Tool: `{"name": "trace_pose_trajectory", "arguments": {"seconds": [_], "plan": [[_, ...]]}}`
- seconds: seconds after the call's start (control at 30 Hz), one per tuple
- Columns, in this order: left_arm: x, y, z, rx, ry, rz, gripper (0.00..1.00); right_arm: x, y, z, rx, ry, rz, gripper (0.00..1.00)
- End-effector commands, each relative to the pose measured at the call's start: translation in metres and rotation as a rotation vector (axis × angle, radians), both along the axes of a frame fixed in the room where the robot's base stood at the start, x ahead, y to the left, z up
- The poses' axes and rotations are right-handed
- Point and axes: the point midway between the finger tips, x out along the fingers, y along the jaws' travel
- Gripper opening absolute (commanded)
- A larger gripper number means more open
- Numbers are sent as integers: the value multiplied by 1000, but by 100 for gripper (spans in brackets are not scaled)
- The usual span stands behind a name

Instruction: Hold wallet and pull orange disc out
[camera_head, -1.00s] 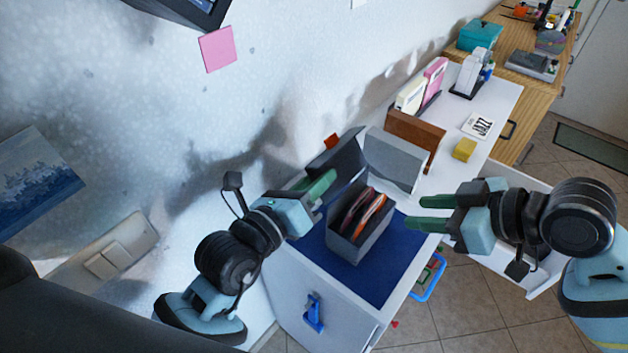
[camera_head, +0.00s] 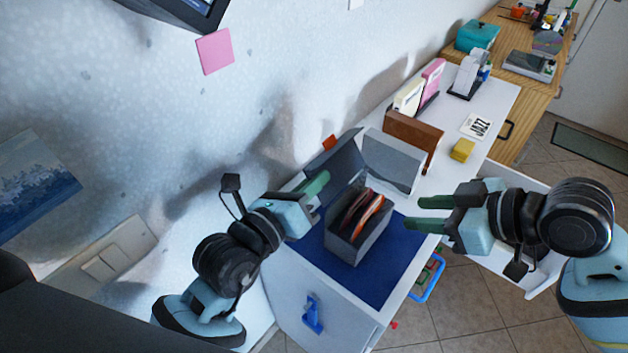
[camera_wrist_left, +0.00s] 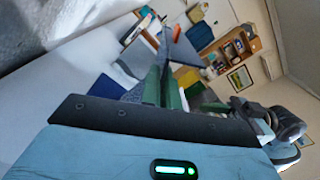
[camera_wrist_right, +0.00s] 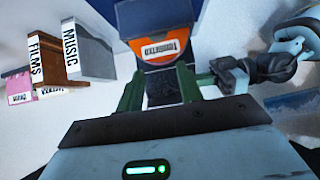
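A grey wallet (camera_head: 360,247) stands open on a blue surface, with several discs upright in it. An orange disc (camera_head: 369,216) shows at its top edge among darker ones. In the right wrist view an orange disc (camera_wrist_right: 160,46) with a white label faces me, beyond the fingertips. My left gripper (camera_head: 323,182) is just left of the wallet. Its fingers are close together and look shut, with nothing clearly between them; contact with the wallet cannot be told. My right gripper (camera_head: 425,213) is open and empty, to the right of the wallet and apart from it, pointing at it.
A dark holder (camera_head: 342,153), a grey holder (camera_head: 392,163) and a brown holder (camera_head: 414,137) stand behind the wallet. A yellow block (camera_head: 462,150) and a JAZZ card (camera_head: 477,126) lie on the white top. The blue surface is clear in front of the wallet.

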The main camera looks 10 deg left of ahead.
Motion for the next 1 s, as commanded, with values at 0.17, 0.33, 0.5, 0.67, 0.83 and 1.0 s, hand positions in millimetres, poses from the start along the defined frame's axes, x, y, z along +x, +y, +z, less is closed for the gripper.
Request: {"name": "trace_pose_trajectory", "arguments": {"seconds": [0.17,0.33,0.5,0.67,0.83,1.0], "plan": [[0,0,0,0,0,0,0,0,0,0,0,0,0,36],[0,0,0,0,0,0,0,1,1,0,-5,-3,6,23],[0,0,0,0,0,0,0,7,13,1,-67,-37,95,14],[0,0,0,0,0,0,0,18,36,3,-212,-112,303,14],[0,0,0,0,0,0,0,26,59,10,-397,-203,580,14],[0,0,0,0,0,0,0,31,76,23,-582,-281,871,14]]}}
